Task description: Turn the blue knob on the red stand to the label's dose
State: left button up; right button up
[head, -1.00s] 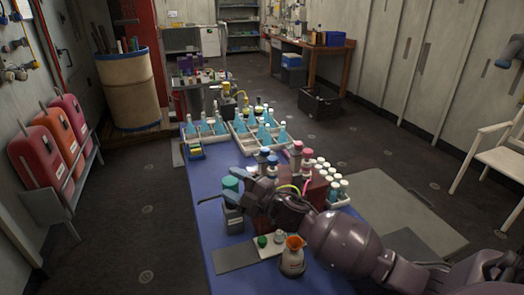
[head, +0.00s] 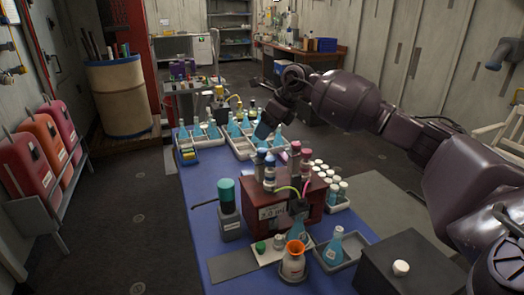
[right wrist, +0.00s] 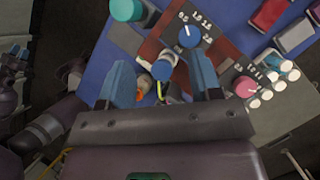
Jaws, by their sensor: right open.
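The red stand (head: 298,213) sits on the blue-topped table, with a white label (head: 272,212) on its front that is too small to read surely. Two blue-topped parts (head: 270,170) and two pink-topped parts (head: 306,168) rise from it. In the right wrist view, a blue knob (right wrist: 190,36) with a white pointer line sits among printed dose numbers. A second blue-topped part (right wrist: 163,68) shows between the fingers, not gripped. A pink knob (right wrist: 246,87) is at the right. My right gripper (head: 263,133) is open and empty, above the stand's far side. My left gripper is out of view.
A teal-capped bottle (head: 228,205) stands left of the stand. An orange-topped flask (head: 293,262) and a tray with a blue flask (head: 334,248) are in front. White-capped vials (head: 333,180) stand at the right; racks of blue flasks (head: 240,143) lie behind.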

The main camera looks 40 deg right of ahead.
aim_at(262, 150)
jog(key=shift+h, duration=0.9)
jog(key=w+f, duration=0.1)
jog(key=f, duration=0.1)
jog(key=w+d+f, duration=0.1)
jog(key=f, duration=0.2)
jog(key=w+f+b, duration=0.1)
jog(key=f, duration=0.2)
jog(key=shift+w+d+f, duration=0.15)
jog(key=shift+w, duration=0.05)
